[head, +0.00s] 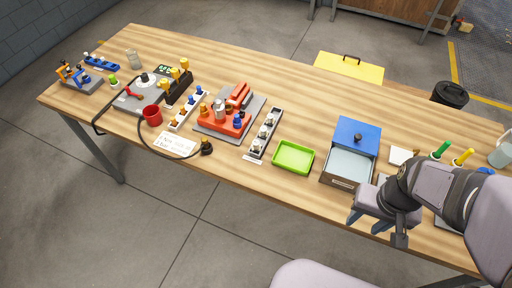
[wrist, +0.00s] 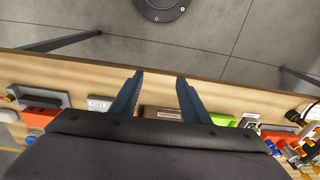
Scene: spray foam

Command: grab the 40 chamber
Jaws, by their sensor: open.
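No label reading 40 can be made out, so I cannot tell which part is the 40 chamber. A pale rack (head: 264,134) holds several grey and white small parts. Another rack (head: 188,110) holds several blue, orange and white parts. A red fixture (head: 228,122) on a grey plate carries a grey cylinder and a blue-topped part. My gripper (head: 375,229) is open and empty at the table's front edge on the right, far from the racks. In the wrist view its two blue fingers (wrist: 160,76) are spread with nothing between them.
A blue-topped box (head: 357,133) with an open drawer stands left of my gripper. A green tray (head: 294,157) lies between it and the pale rack. A red cup (head: 152,115), a white card (head: 174,143) and a black cable are further left. Green and yellow upright tools stand right.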

